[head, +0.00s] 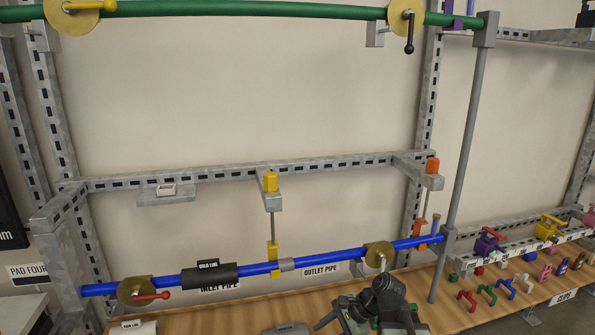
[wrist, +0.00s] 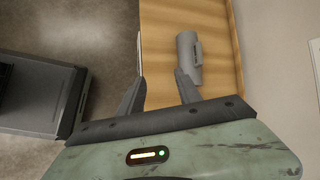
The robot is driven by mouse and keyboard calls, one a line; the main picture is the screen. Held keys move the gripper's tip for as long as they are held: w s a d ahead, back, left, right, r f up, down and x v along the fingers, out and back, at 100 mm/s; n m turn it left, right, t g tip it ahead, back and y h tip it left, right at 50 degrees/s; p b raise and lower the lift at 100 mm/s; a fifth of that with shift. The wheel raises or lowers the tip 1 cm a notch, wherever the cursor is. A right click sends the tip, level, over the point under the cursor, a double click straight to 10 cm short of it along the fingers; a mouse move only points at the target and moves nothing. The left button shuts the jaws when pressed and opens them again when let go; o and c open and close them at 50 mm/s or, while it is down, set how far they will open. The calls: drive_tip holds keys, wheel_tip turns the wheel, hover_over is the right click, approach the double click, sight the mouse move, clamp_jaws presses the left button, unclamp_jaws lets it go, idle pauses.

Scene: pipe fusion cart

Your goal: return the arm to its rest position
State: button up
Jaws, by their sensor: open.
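My arm (head: 376,300) shows at the bottom of the head view, right of centre, in front of the wooden bench. My gripper (wrist: 161,72) is open in the wrist view, its two dark fingers apart with nothing between them. The fingers point towards the wooden bench (wrist: 218,50). A grey cylindrical piece (wrist: 187,52) lies on the bench just beyond the right fingertip. I cannot tell whether they touch.
A blue pipe (head: 330,260) with valves and a black sleeve (head: 209,276) runs behind my arm. A grey upright post (head: 466,150) stands to the right. Several coloured clips (head: 487,295) sit on the bench at right. A dark box (wrist: 38,95) stands left in the wrist view.

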drive_tip(key=s+d+f+n+g+h, duration=0.1)
drive_tip(key=s+d+f+n+h, duration=0.1)
drive_tip(key=s+d+n+h, duration=0.2)
drive_tip(key=d+n+h, duration=0.3)
drive_tip(key=d+n, duration=0.1)
drive_tip(key=n, duration=0.4)
drive_tip(key=shift+s+d+f, duration=0.15)
drive_tip(key=shift+d+f, duration=0.25)
drive_tip(key=shift+o, duration=0.5)
drive_tip(key=shift+s, duration=0.1)
